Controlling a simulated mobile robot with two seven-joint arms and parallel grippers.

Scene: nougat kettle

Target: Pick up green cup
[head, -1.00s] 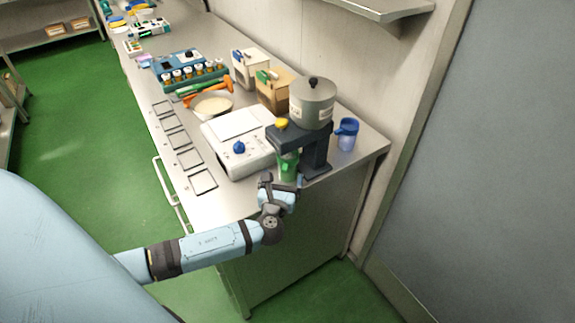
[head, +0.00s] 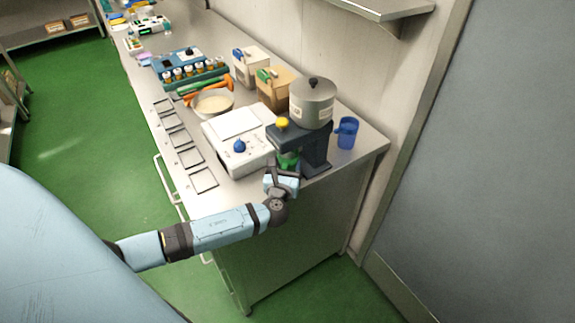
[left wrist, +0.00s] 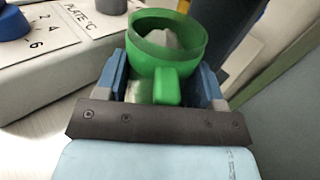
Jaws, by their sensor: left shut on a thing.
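The green cup (head: 289,160) stands upright under the dark dispenser stand that carries the grey kettle (head: 312,104) near the counter's end. It also shows in the left wrist view (left wrist: 167,62), its rim tilted toward the camera, with something pale inside. My left gripper (head: 283,172) is at the cup from the front. In the left wrist view its two blue fingers (left wrist: 163,88) are on either side of the cup's handle and lower body, shut on it. Its lower part is partly hidden by the gripper. My right gripper is not in view.
A white hotplate (head: 240,139) with a blue knob stands just left of the cup. A blue cup (head: 347,132) stands right of the kettle. A bowl (head: 212,103), boxes (head: 275,90) and a vial rack (head: 190,68) lie farther back.

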